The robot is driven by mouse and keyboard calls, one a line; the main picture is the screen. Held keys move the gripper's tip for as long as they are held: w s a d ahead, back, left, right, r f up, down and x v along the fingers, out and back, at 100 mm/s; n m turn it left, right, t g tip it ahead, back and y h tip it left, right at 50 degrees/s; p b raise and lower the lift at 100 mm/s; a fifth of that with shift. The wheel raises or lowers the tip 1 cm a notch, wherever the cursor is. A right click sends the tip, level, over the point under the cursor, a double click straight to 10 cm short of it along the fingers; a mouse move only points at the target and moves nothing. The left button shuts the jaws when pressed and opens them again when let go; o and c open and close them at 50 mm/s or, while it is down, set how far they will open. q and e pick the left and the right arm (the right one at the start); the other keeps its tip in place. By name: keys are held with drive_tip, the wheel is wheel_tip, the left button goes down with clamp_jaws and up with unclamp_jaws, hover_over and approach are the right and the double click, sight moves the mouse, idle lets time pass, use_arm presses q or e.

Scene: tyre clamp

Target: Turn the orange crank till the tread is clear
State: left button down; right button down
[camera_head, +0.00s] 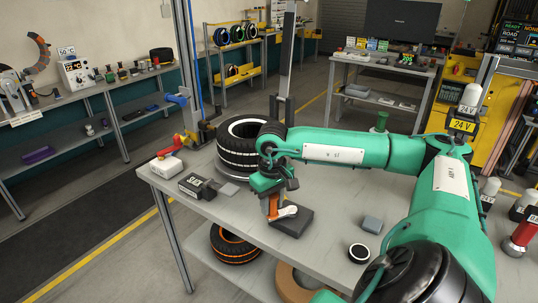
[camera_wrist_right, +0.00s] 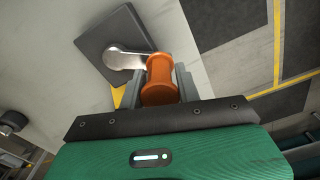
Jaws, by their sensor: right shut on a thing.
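The orange crank handle (camera_head: 273,207) stands upright near the front edge of the grey table. In the right wrist view the handle (camera_wrist_right: 160,82) sits between the fingers of my right gripper (camera_wrist_right: 156,88), which is shut on it. A pale metal crank arm (camera_wrist_right: 124,58) joins the handle to a dark square base plate (camera_wrist_right: 103,38). In the head view, the base plate (camera_head: 294,224) lies to the right of the handle. My left gripper is out of view.
A dark labelled box (camera_head: 197,187) and a white box with a red part (camera_head: 167,164) are at the table's left. A small grey block (camera_head: 372,224) and a round black-and-white disc (camera_head: 359,252) lie right of the crank. An orange-striped tyre (camera_head: 232,246) is below.

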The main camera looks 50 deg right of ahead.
drive_tip(key=shift+s+a+n, duration=0.1)
drive_tip(key=shift+s+n, duration=0.05)
drive_tip(key=shift+n, duration=0.25)
drive_tip(key=c, duration=1.2)
unclamp_jaws()
wheel_tip(320, 180, up, 14)
drive_tip(key=shift+f+b, duration=0.1)
drive_tip(key=shift+b, duration=0.3)
